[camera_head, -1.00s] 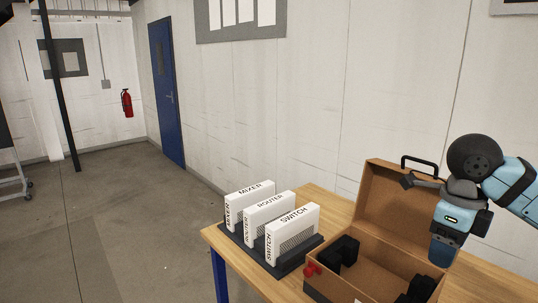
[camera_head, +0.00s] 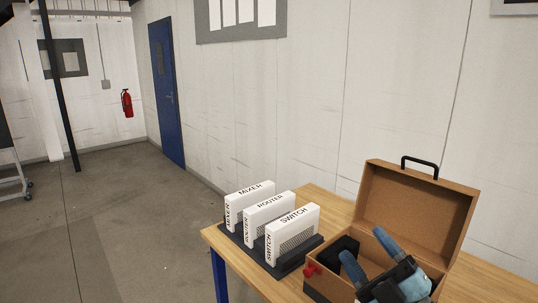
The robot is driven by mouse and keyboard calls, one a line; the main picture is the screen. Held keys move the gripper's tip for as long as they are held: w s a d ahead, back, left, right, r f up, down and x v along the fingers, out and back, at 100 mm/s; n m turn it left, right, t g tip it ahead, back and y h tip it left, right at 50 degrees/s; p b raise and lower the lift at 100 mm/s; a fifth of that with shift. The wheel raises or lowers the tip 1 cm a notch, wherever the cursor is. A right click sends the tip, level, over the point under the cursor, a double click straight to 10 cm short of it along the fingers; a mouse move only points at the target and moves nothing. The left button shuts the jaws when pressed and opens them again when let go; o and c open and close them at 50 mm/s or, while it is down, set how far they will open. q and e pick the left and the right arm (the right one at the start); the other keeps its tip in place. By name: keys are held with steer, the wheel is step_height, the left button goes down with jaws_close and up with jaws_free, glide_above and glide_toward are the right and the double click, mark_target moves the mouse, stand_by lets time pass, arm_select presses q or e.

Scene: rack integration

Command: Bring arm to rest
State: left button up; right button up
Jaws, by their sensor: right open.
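My right gripper (camera_head: 368,254) is low at the bottom right, over the open brown case (camera_head: 415,207). Its two blue fingers are spread apart and point up and to the left in the picture, with nothing between them that I can make out. The gripper body covers part of the case's inside. My left gripper is not in view.
The case stands on a wooden table (camera_head: 330,203), lid up, with a black block (camera_head: 343,247) inside and a red part (camera_head: 312,269) at its left edge. Left of it, a dark rack holds white units: mixer (camera_head: 250,202), router (camera_head: 270,216), switch (camera_head: 293,234). Open floor lies left.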

steer(key=s+d+f+m+g+h, duration=0.3)
steer(key=d+f+m+h, duration=0.3)
steer(key=f, duration=0.4)
steer(key=s+d+f+m+g+h, duration=0.3)
steer(key=f+m+h, duration=0.5)
steer(key=f, duration=0.2)
steer(key=s+d+f+m+g, duration=0.1)
steer(key=s+f+g, duration=0.45)
steer(key=s, duration=0.25)
steer(key=s+d+f+m+g, duration=0.1)
steer(key=s+f+g, duration=0.45)
steer(key=s, duration=0.35)
steer(key=w+a+f+t+y+b, duration=0.1)
steer(key=w+a+f+t+b, duration=0.2)
steer(key=f, duration=0.5)
steer(key=w+a+f+t+y+b, duration=0.2)
steer(key=f+b, duration=0.2)
steer(key=f, duration=0.4)
steer(key=w+a+f+t+y+b, duration=0.1)
steer(key=w+a+f+t+b, duration=0.2)
steer(key=f, duration=0.5)
step_height(320, 180, up, 13)
steer(key=s+d+p, duration=0.1)
steer(key=p, duration=1.2)
steer(key=shift+s+n, duration=0.2)
steer(key=shift+n, duration=0.1)
